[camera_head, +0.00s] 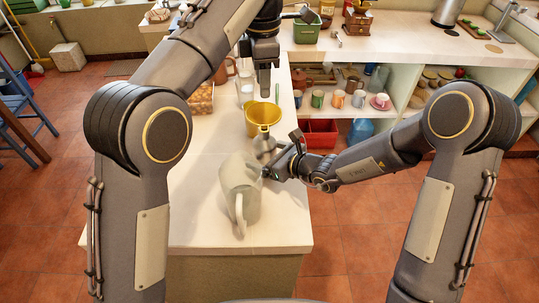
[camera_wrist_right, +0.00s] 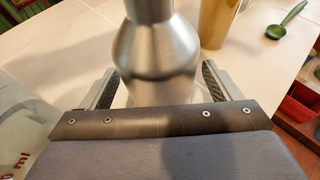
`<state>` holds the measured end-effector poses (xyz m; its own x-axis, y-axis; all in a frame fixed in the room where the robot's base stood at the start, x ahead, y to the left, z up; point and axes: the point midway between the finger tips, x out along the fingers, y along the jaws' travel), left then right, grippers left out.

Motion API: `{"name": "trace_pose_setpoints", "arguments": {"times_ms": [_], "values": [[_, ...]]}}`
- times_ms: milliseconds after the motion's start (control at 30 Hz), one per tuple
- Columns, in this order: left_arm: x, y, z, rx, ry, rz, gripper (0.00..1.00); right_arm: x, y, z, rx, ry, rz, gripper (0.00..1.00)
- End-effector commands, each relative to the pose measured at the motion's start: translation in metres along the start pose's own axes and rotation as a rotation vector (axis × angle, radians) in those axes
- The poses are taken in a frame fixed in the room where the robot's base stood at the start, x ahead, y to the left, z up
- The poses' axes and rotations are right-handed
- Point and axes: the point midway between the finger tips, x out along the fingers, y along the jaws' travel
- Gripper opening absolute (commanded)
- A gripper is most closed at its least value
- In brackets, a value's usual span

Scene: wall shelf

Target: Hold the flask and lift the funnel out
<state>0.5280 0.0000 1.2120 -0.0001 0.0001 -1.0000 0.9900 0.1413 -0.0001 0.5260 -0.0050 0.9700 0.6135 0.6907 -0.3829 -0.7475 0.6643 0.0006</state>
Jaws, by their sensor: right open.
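The yellow funnel (camera_head: 263,113) shows in the head view with its wide mouth up, directly above the metal flask (camera_head: 265,145). In the right wrist view the silver flask (camera_wrist_right: 155,50) stands upright, its top cut off by the frame edge; the funnel's seat in it is not visible there. My right gripper (camera_wrist_right: 160,85) is open, with one finger on each side of the flask body; it also shows beside the flask in the head view (camera_head: 269,168). My left gripper (camera_head: 265,92) points down just above the funnel; its finger gap is unclear.
A clear jug (camera_head: 240,190) stands close in front of the flask. A woven basket (camera_head: 201,98) is to the left. The counter front (camera_head: 285,220) is bare at right.

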Motion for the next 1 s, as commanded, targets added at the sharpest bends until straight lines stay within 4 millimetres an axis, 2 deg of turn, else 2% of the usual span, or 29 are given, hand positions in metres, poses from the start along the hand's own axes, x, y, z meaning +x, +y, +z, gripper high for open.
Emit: {"name": "trace_pose_setpoints", "arguments": {"times_ms": [67,533,700,800,833,1000], "values": [[0.0000,0.0000,0.0000,0.000,0.000,0.000,0.36,-0.0002,0.0000,0.0001,0.000,0.000,0.000,0.84],[0.0000,0.0000,0.0000,0.000,0.000,0.000,0.36,-0.0005,-0.0002,0.0001,0.000,0.000,0.000,0.24],[0.0000,0.0000,0.0000,0.000,0.000,0.000,0.36,-0.0005,-0.0002,0.0001,0.000,0.000,0.000,0.24],[0.0000,0.0001,-0.0003,0.005,-0.001,0.000,0.28,-0.0006,-0.0002,0.0001,0.000,0.000,0.000,0.24],[0.0000,0.0003,-0.0008,0.013,-0.003,0.000,0.28,-0.0006,-0.0002,0.0001,0.000,0.000,0.000,0.24],[0.0014,0.0032,-0.0078,0.186,-0.033,-0.001,0.28,-0.0006,-0.0003,0.0001,0.000,0.000,0.000,0.24]]}}
